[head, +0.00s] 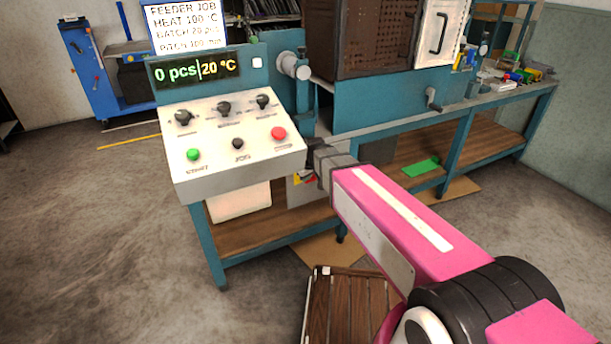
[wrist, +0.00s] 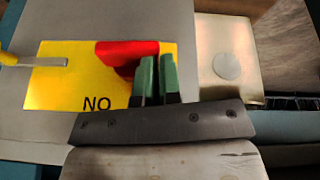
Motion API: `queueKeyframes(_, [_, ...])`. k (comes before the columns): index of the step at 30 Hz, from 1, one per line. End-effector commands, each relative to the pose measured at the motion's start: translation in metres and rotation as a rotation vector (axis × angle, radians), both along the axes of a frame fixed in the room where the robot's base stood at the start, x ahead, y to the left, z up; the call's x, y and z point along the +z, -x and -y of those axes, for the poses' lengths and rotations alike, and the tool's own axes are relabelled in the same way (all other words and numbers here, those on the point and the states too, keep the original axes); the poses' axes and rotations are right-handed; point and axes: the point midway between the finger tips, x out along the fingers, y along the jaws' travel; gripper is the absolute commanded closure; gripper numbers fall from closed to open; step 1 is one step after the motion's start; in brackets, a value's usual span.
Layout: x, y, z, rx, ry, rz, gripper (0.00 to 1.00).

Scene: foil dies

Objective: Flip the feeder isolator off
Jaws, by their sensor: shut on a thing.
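The feeder isolator shows in the wrist view as a yellow plate (wrist: 60,85) with a red handle (wrist: 118,55). Black letters reading "NO" in this view stand near the plate's lower edge. My gripper (wrist: 157,65) has its two green fingers close together at the right part of the red handle, shut on it. The fingers cover part of the handle. In the head view, a little yellow and red of the isolator (head: 303,179) shows under the control panel, beside my wrist, which hides most of it. The fingertips are hidden there.
The control panel (head: 240,168) with knobs and buttons overhangs just above my wrist. A teal bench frame (head: 215,250) stands around it. In the wrist view, a pale metal plate with a round disc (wrist: 228,66) is right of the fingers. A slatted wooden pallet (head: 345,305) lies on the floor.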

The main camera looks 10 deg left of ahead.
Motion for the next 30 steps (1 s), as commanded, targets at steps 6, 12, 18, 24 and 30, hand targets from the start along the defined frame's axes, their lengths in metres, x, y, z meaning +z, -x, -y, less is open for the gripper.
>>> queueKeyframes(6, [-0.008,0.001,-0.002,-0.003,0.0,-0.024,1.0])
queueKeyframes(12, [0.0,0.003,0.0,-0.002,0.0,-0.021,1.0])
queueKeyframes(18, [0.029,0.014,0.007,-0.001,-0.002,-0.012,1.0])
queueKeyframes(24, [0.063,0.025,0.014,-0.001,-0.003,-0.005,1.0])
queueKeyframes(30, [0.087,0.033,0.02,-0.001,-0.003,-0.002,1.0])
